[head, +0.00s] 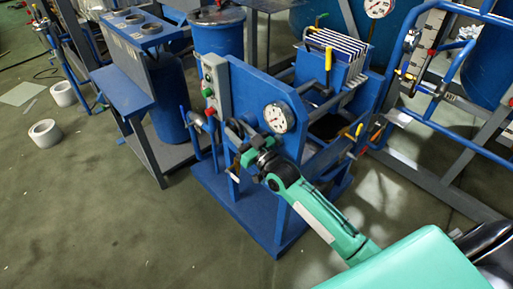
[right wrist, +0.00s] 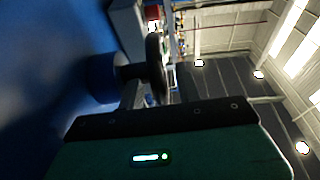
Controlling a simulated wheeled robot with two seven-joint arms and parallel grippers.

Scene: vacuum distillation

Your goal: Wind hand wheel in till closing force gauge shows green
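The dark hand wheel (head: 235,132) is on the front of the blue press frame, partly hidden by my right gripper. In the right wrist view the wheel (right wrist: 156,68) appears nearly edge-on beside a blue hub (right wrist: 103,77), right at the gripper's fingers. My right gripper (head: 248,152) is at the wheel's lower right edge; whether its fingers are closed on the rim is unclear. The round white gauge (head: 279,117) faces the head camera on the blue end plate. Its needle and coloured zone are too small to read. My left gripper is not in view.
A grey control box (head: 215,80) with buttons stands left of the wheel. White plates (head: 338,42) sit in the press behind. A blue bench (head: 122,88) is at the left, and white rings (head: 45,133) lie on the floor. The front-left floor is clear.

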